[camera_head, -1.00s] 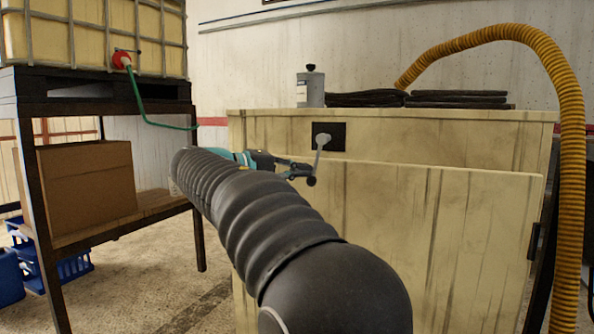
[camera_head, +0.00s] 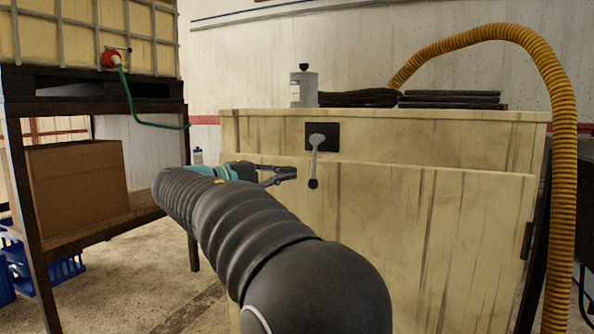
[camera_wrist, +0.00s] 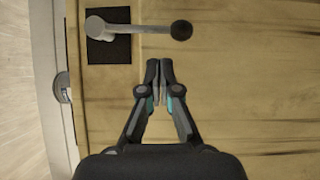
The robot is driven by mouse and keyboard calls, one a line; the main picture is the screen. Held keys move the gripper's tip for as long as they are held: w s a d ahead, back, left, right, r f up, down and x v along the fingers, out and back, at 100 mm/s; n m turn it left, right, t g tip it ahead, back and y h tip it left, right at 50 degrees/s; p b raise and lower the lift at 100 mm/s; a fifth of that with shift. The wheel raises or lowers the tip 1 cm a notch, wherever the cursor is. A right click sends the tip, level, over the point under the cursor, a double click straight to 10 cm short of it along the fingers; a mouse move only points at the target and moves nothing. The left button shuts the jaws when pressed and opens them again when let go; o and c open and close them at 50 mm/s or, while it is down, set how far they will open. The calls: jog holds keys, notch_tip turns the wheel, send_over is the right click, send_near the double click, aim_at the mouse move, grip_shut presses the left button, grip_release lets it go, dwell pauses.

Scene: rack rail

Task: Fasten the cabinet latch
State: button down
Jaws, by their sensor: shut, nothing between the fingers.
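The cabinet (camera_head: 430,220) is pale, stained wood with its front door panel (camera_head: 400,230) closed or nearly so; I cannot tell which. The latch is a grey lever with a dark ball end (camera_head: 315,160) on a black square plate (camera_head: 331,137) near the top edge. The lever hangs down across the door's top edge. The lever (camera_wrist: 140,29) also shows in the wrist view, above my fingertips. My gripper (camera_head: 294,173) is shut and empty, to the left of the lever's ball and apart from it. It also shows in the wrist view (camera_wrist: 160,65).
A grey bottle (camera_head: 304,87) and dark folded mats (camera_head: 410,98) lie on the cabinet top. A yellow hose (camera_head: 560,120) arches down at the right. A rack with a cardboard box (camera_head: 75,190) stands at the left.

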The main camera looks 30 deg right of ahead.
jog(key=a, duration=1)
jog(key=w+a+f+n+t+y, duration=0.2)
jog(key=w+f+n+t+y, duration=0.15)
jog(key=f, duration=0.65)
jog(key=s+a+f+n+y, duration=0.1)
jog(key=s+f+y, duration=0.2)
jog(key=f, duration=0.3)
jog(key=s+f+n+y, duration=0.1)
jog(key=s+f+y, duration=0.25)
jog(key=f, duration=0.25)
jog(key=s+f+m+y, duration=0.3)
jog(key=s+f+y, duration=0.1)
jog(key=s, duration=0.8)
jog(key=s+a+f+m+y, duration=0.1)
jog(key=s+f+m+y, duration=0.2)
jog(key=s, duration=0.9)
jog(key=shift+s+a+f+t+y+b, duration=0.3)
jog(key=shift+s+f+t+y+b, duration=0.25)
jog(key=shift+f, duration=0.3)
jog(key=shift+w+m, duration=0.15)
jog(key=shift+m, duration=0.1)
